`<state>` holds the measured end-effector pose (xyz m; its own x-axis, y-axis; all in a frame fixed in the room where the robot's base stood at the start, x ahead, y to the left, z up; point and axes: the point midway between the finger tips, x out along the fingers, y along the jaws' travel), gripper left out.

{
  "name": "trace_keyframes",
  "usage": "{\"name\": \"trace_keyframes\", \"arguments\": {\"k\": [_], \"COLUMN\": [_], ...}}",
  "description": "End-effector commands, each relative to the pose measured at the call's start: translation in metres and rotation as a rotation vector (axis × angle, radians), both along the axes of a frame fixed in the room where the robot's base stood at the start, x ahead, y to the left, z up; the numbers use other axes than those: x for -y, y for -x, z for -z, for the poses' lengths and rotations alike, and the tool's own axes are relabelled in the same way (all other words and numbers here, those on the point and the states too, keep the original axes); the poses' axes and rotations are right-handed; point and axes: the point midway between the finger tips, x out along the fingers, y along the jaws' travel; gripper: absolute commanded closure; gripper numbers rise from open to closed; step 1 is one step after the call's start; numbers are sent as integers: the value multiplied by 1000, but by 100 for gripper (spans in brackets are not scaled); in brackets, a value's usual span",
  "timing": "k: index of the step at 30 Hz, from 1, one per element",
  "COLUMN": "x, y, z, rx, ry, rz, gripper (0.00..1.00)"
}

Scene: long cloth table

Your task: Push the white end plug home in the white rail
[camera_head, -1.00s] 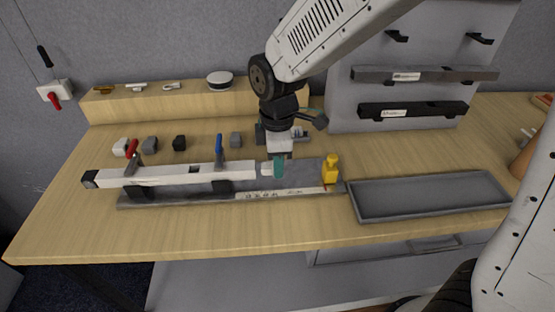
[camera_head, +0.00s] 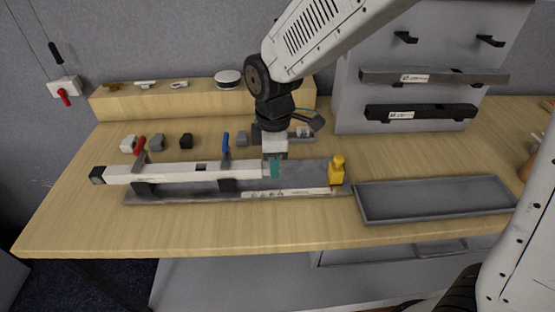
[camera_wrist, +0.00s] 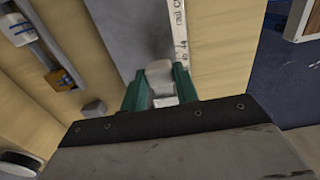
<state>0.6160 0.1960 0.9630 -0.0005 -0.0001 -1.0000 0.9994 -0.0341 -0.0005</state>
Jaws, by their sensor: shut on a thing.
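The white rail (camera_head: 190,171) lies level along the grey fixture (camera_head: 222,197), with a black cap at its left end. Two toggle clamps, one with a red handle (camera_head: 140,144) and one with a blue handle (camera_head: 226,145), stand along it. My gripper (camera_head: 274,167), with green fingers, is at the rail's right end. In the wrist view it is shut on the white end plug (camera_wrist: 160,72). In the head view the fingers mostly hide the plug, and the rail's end looks right beside them. I cannot tell whether any gap is left.
A yellow block (camera_head: 337,171) stands at the fixture's right end. An empty grey tray (camera_head: 440,213) lies right of it. Small grey and black blocks (camera_head: 186,141) sit behind the rail. Dark rails (camera_head: 420,111) hang on the back panel. The table front is clear.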

Motion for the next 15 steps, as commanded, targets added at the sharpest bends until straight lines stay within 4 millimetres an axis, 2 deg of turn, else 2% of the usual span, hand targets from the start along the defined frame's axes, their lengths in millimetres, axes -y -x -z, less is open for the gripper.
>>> {"name": "trace_keyframes", "arguments": {"k": [15], "x": [-13], "y": [-1], "z": [0], "rx": [1], "ry": [-1], "rz": [-1], "gripper": [92]}}
